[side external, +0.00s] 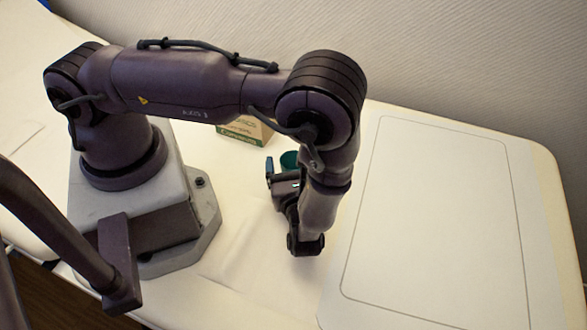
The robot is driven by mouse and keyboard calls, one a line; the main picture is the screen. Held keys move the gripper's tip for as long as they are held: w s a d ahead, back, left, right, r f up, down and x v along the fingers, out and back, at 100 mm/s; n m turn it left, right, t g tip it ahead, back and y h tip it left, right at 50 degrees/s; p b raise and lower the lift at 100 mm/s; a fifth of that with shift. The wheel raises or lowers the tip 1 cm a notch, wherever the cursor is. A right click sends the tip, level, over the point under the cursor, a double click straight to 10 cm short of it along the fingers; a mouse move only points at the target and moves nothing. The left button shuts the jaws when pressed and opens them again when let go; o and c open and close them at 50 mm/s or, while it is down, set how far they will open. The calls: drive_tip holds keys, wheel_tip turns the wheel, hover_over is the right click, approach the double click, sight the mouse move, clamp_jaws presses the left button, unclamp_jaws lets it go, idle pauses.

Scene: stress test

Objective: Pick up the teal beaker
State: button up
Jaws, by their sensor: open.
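The teal beaker (289,160) stands on the white table, just behind my gripper. Only its upper part shows, with its dark open mouth facing up; my gripper and wrist hide the rest. My gripper (279,172) is open and close in front of the beaker, with one blue-tipped finger to the beaker's left. The other finger is mostly hidden by my wrist. I cannot tell whether the fingers touch the beaker or stand around it.
A cardboard box (246,129) with a green label stands behind the beaker, partly hidden by my arm. A flat white panel with a thin outline (437,222) fills the table's right part and is bare. A wall (470,60) rises behind the table.

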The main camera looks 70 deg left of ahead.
drive_tip(key=shift+w+a, duration=0.15)
drive_tip(key=shift+a, duration=0.4)
drive_tip(key=c, duration=1)
drive_tip(key=shift+r, duration=0.1)
